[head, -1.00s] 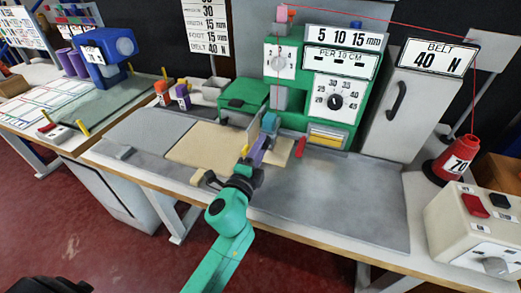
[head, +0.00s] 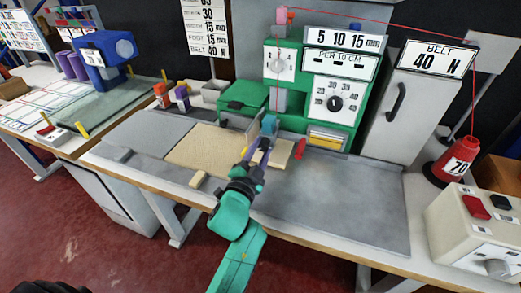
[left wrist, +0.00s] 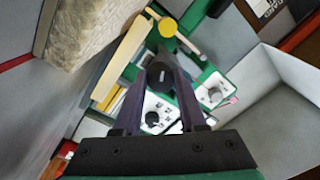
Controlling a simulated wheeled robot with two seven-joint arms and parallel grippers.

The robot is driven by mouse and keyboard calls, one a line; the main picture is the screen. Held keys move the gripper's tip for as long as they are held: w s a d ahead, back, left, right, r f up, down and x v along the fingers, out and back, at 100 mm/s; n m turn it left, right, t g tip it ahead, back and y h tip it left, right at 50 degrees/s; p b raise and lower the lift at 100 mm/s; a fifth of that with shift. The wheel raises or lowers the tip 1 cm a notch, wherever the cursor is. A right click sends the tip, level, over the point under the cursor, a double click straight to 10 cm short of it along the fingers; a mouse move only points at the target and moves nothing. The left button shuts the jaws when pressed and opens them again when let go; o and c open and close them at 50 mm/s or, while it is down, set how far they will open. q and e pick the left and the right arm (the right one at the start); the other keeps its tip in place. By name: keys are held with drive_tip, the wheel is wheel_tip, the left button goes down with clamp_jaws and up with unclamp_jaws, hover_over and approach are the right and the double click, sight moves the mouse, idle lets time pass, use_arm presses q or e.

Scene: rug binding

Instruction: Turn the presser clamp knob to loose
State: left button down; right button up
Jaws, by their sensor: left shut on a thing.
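The green machine (head: 318,85) stands at the back of the grey work surface. My left gripper (head: 266,132) reaches up to the blue-grey piece (head: 269,124) at its front, above the beige rug piece (head: 200,150). In the left wrist view, the purple fingers of my left gripper (left wrist: 167,76) are shut on a dark rounded knob (left wrist: 159,74), which looks like the presser clamp knob. Its markings and turn position cannot be read. The fingers hide part of it. My right gripper is not in view.
A numbered dial (head: 335,103) sits on the machine's front. A red thread runs to a red cone (head: 455,160) at the right. A control box (head: 480,225) stands at the right edge. The grey surface (head: 335,200) right of my arm is clear.

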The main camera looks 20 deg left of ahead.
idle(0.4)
use_arm(q)
drive_tip(key=shift+c, duration=2.3)
unclamp_jaws()
